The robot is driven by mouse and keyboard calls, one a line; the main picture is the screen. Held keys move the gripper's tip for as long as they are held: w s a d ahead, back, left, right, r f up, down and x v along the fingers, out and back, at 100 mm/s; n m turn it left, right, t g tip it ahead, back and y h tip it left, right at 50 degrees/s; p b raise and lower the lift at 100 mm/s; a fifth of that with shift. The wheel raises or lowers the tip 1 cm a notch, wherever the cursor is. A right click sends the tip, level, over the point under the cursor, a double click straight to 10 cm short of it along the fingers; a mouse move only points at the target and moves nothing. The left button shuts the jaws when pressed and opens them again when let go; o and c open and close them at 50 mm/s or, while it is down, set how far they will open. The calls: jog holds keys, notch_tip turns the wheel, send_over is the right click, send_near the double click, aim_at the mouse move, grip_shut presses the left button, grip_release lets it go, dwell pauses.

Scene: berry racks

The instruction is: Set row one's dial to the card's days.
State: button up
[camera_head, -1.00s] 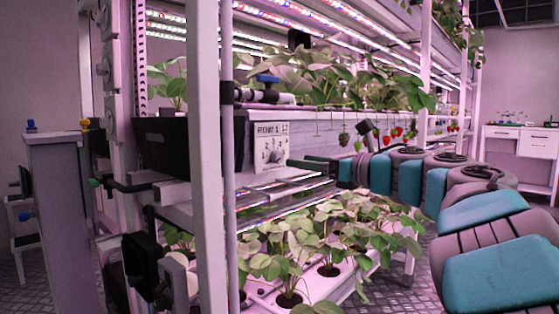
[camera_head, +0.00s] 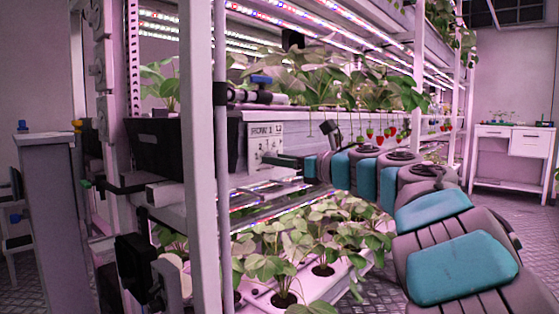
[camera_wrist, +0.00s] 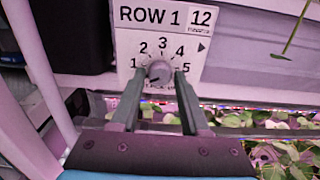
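A white dial plate (camera_head: 257,136) marked "ROW 1" hangs on the front of the rack. In the wrist view the plate (camera_wrist: 128,35) shows numbers 1 to 5 in an arc around a round grey knob (camera_wrist: 160,70). A box at its top right reads "12", with small unreadable text below. The knob's pointer direction is hard to tell. My gripper (camera_wrist: 160,77) is open, with one fingertip on each side of the knob; I cannot tell whether they touch it. In the head view my gripper (camera_head: 278,160) reaches the plate from the right and hides part of it.
A black bin (camera_head: 165,145) is left of the plate. A white upright post (camera_head: 201,150) stands in front of the rack. Strawberry plants (camera_head: 290,245) fill the lower tier, and red berries (camera_head: 388,132) hang right of the plate.

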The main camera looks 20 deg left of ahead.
grip_shut()
jog(key=shift+m+p, duration=0.3)
jog(key=shift+m, duration=0.1)
jog(key=shift+m+p, duration=8.1)
jog(key=shift+m, duration=7.4)
